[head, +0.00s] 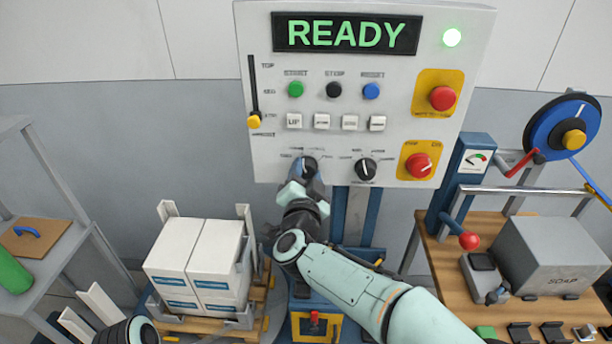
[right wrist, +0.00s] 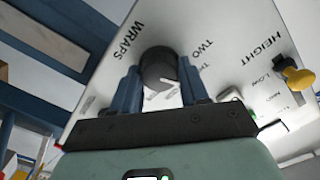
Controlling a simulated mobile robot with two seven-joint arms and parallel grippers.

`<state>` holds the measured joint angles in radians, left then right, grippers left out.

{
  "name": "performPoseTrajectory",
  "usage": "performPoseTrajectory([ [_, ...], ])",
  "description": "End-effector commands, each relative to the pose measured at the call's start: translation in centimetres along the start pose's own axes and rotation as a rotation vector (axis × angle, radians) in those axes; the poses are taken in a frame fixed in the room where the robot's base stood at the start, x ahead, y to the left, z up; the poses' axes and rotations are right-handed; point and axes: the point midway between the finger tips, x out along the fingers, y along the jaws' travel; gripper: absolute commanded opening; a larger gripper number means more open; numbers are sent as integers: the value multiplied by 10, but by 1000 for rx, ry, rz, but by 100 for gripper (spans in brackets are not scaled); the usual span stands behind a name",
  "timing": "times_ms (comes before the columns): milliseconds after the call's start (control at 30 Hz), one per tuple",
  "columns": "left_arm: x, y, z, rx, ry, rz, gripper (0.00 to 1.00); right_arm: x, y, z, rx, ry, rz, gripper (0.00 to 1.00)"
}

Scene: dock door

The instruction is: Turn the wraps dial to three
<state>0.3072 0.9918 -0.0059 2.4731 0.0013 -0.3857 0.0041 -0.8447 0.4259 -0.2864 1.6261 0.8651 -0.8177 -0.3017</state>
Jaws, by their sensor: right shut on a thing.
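The wraps dial (right wrist: 158,68) is a dark round knob on the white control panel, with the word WRAPS beside it in the right wrist view. My right gripper (right wrist: 160,92) is shut on it, one blue finger on each side. A white pointer line shows on the knob's face; I cannot tell exactly which label it points at. The word TWO is readable to its right; other labels are partly hidden by a finger. In the head view my right gripper (head: 308,174) reaches up to the dial at the panel's lower left. My left gripper is not in view.
A second dark dial (head: 365,169) sits to the right, near a red knob (head: 418,165) and a red stop button (head: 442,98). White push buttons (head: 322,121) are above. A yellow slider handle (head: 254,121) is at left. The display (head: 346,34) reads READY.

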Motion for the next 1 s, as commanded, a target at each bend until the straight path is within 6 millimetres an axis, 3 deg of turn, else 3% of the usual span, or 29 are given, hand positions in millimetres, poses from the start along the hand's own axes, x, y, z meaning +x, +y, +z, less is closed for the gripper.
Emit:
performPoseTrajectory([
  [267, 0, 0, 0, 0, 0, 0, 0, 0, 0, 1, 0, -2, 0, 14],
  [300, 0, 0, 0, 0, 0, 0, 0, 0, 0, 1, 0, -2, 0, 51],
  [367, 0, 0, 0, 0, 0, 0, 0, 0, 0, 1, -1, -2, 0, 70],
  [767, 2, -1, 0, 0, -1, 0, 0, -7, 0, 1, 0, -2, -1, 70],
  [1000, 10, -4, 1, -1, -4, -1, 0, -52, 0, 1, 1, -4, -3, 70],
])
